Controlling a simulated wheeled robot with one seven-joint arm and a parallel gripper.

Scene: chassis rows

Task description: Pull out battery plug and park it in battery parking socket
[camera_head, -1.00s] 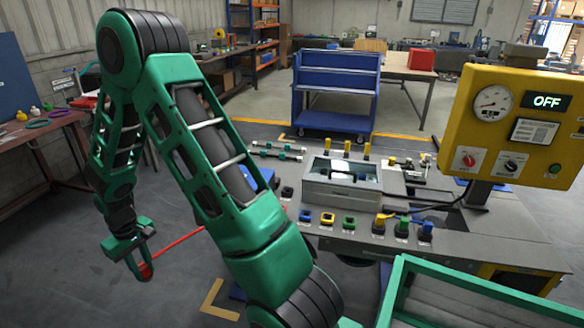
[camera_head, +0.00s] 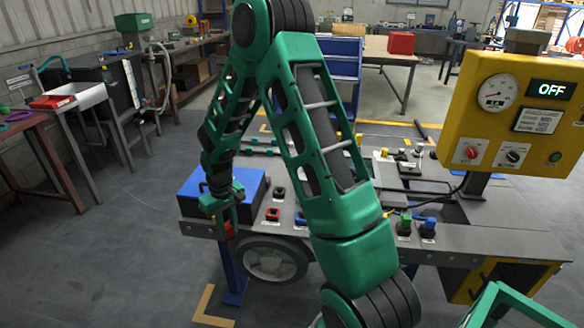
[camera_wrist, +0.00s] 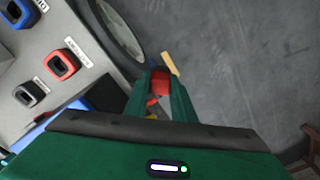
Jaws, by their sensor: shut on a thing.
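My gripper (camera_head: 226,222) is shut on a red plug (camera_wrist: 160,82), which shows between the fingertips in the wrist view. It also appears as a small red patch (camera_head: 231,229) in the head view. The plug hangs in front of the chassis edge, near a wheel and the blue-topped box (camera_head: 248,184). A red-rimmed socket (camera_wrist: 60,65) sits on the chassis deck, left of my fingers in the wrist view, with a dark socket (camera_wrist: 30,95) and a blue-rimmed socket (camera_wrist: 18,12) nearby. Their labels are too small to read. The plug's cable is not clearly visible.
A yellow panel (camera_head: 510,120) with a gauge reads OFF at the right. A green frame (camera_head: 510,305) stands at the lower right. A chassis wheel (camera_head: 275,262) is under the deck edge. Open floor (camera_head: 110,250) lies to the left. My arm hides the middle of the deck.

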